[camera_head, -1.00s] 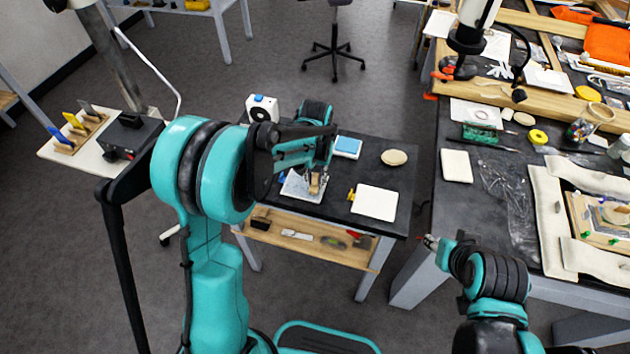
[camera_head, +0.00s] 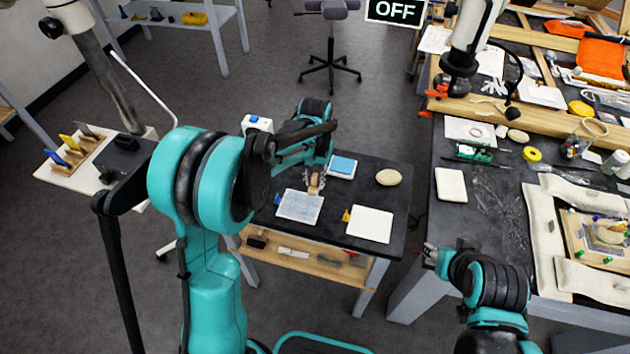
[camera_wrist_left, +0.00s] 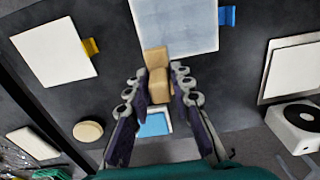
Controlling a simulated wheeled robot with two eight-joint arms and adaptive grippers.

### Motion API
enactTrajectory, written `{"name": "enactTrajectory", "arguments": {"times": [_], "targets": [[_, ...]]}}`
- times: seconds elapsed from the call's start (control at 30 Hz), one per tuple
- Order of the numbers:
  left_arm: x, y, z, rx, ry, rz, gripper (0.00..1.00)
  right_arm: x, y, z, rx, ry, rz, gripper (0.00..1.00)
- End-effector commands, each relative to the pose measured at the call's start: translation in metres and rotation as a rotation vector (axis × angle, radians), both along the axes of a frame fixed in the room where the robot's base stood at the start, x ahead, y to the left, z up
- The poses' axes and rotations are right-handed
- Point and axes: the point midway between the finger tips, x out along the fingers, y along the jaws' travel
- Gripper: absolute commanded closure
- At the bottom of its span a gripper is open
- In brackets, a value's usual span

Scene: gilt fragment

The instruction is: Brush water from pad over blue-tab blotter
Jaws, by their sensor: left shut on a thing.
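The blue-tab blotter (camera_head: 299,206) lies flat on the dark table. It looks pale grey-blue and mottled; its blue tab (camera_wrist_left: 227,16) shows in the left wrist view. My left gripper (camera_head: 315,184) is shut on a tan wooden brush (camera_wrist_left: 157,75), between the blotter's far edge and the pad. The brush's bristles are hard to make out, and I cannot tell whether it touches anything. The blue pad (camera_head: 342,164) sits in a white tray behind the gripper. The pad is partly hidden behind the brush in the left wrist view (camera_wrist_left: 153,125). My right gripper (camera_head: 431,252) is low, beside the right bench.
A white yellow-tab blotter (camera_head: 370,224) lies right of the blue-tab one. A beige oval piece (camera_head: 389,177) is on the table's right side. A white device (camera_head: 257,124) stands at the back left. The right bench (camera_head: 487,200) is cluttered.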

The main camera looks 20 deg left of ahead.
Motion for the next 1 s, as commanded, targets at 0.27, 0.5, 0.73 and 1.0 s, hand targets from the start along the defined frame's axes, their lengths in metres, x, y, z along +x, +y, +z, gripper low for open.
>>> {"name": "enactTrajectory", "arguments": {"times": [0.27,0.5,0.73,1.0], "targets": [[0.001,0.001,0.027,0.000,0.000,0.000,1.00,0.000,0.000,0.019,0.000,0.000,0.000,0.60],[0.001,0.001,0.031,0.000,0.000,0.000,1.00,0.000,0.000,0.021,0.000,0.000,0.000,0.60],[0.001,0.001,0.031,0.000,0.000,0.000,1.00,0.000,0.000,0.021,0.000,0.000,0.000,0.60],[0.002,-0.002,0.031,0.000,0.000,0.002,1.00,0.000,0.000,0.021,0.000,0.000,0.000,0.60]]}}
